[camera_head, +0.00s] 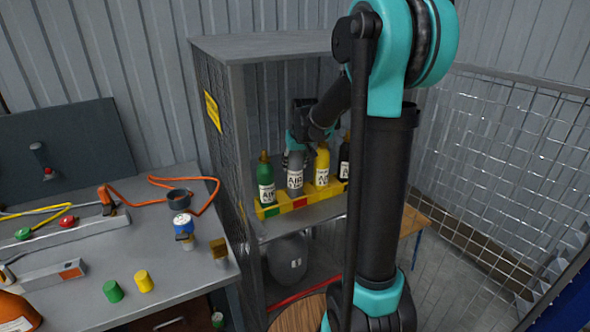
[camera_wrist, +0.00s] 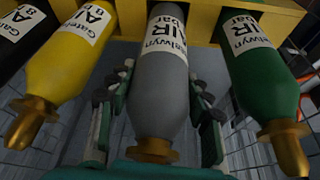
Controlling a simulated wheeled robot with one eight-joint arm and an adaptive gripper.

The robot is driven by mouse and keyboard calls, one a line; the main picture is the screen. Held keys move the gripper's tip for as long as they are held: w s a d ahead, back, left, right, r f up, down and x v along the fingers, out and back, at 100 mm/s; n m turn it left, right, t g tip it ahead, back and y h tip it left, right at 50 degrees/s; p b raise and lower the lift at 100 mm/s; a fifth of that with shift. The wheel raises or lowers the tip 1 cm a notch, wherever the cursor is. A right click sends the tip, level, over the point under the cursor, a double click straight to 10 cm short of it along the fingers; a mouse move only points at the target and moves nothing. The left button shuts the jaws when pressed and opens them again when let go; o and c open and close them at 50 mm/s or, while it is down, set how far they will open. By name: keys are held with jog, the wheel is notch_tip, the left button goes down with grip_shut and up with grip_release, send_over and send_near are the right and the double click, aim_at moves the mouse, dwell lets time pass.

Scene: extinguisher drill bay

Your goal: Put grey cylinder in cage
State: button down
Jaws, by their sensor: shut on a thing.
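The grey cylinder (camera_head: 295,181) stands upright in the cage (camera_head: 229,130), between a green cylinder (camera_head: 265,180) and a yellow cylinder (camera_head: 321,167) at a yellow rack (camera_head: 283,207). It has a white AIR label. In the wrist view the grey cylinder (camera_wrist: 158,85) lies between the two fingers of my gripper (camera_wrist: 158,110), with its brass neck toward the palm. My gripper is shut on it. In the head view my gripper (camera_head: 298,142) is at the cylinder's top, and the arm partly hides the cage's right side.
A black cylinder (camera_head: 344,158) stands right of the yellow one. A large grey tank (camera_head: 288,258) sits on the level below. The workbench (camera_head: 185,284) at left holds an orange hose (camera_head: 208,193), fittings and small caps. A wire mesh fence (camera_head: 500,170) stands at right.

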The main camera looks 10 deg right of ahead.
aim_at(297, 156)
jog(key=shift+f, duration=1.1)
jog(key=c, duration=0.7)
grip_release()
jog(key=shift+f, duration=0.1)
jog(key=v, duration=1.1)
jog(key=shift+s+r, duration=0.15)
jog(key=shift+r, duration=0.15)
jog(key=shift+s+r, duration=0.1)
jog(key=shift+s, duration=0.1)
jog(key=s+d+f, duration=0.1)
jog(key=s+f, duration=0.7)
jog(key=s, duration=0.4)
jog(key=s+d+f+m, duration=0.1)
jog(key=s+d+f, duration=0.1)
jog(key=s+f, duration=0.7)
jog(key=s, duration=0.4)
jog(key=shift+s+d+f+m+h, duration=0.25)
jog(key=shift+s+m+h, duration=0.05)
jog(key=shift+s, duration=0.05)
